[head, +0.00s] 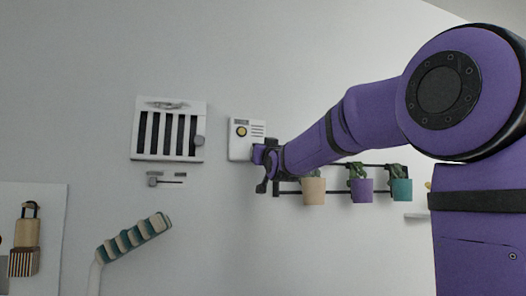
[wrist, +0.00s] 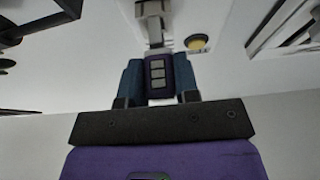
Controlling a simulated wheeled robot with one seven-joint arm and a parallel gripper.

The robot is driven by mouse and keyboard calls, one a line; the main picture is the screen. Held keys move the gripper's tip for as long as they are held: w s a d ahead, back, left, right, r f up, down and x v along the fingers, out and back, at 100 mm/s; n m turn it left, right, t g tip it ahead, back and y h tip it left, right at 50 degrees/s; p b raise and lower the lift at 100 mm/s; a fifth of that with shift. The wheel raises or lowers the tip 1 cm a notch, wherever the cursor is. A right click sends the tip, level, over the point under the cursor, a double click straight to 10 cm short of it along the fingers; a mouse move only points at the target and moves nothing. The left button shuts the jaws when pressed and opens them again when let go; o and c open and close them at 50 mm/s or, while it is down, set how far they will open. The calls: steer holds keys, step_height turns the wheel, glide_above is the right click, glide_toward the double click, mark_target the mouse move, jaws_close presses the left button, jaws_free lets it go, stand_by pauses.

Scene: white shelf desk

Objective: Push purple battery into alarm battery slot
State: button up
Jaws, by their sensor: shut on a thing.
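The white alarm (head: 243,148) is fixed to the wall, with a round yellow button and several dark slits on its face. My gripper (head: 264,168) is at its lower right edge in the head view. The alarm's face (wrist: 177,14) shows just ahead, with the yellow button beside the battery's far end. A pale grey fitting lies in line with the battery. I cannot tell whether the battery touches it.
A white barred wall box (head: 170,130) hangs left of the alarm. Right of my gripper, a dark rack (head: 336,192) holds a beige, a purple and a teal pot with plants. A green-and-white striped piece (head: 134,238) stands lower left.

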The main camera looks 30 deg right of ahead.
steer(key=shift+w+d, duration=0.2)
steer(key=shift+w, duration=0.5)
steer(key=shift+w+d, duration=0.2)
steer(key=shift+w, duration=0.5)
stand_by(0.4)
steer(key=o, duration=1)
steer(key=shift+s, duration=0.1)
steer(key=v, duration=1)
steer(key=shift+s+a+f, duration=0.1)
steer(key=shift+s+f, duration=0.1)
steer(key=shift+s, duration=0.05)
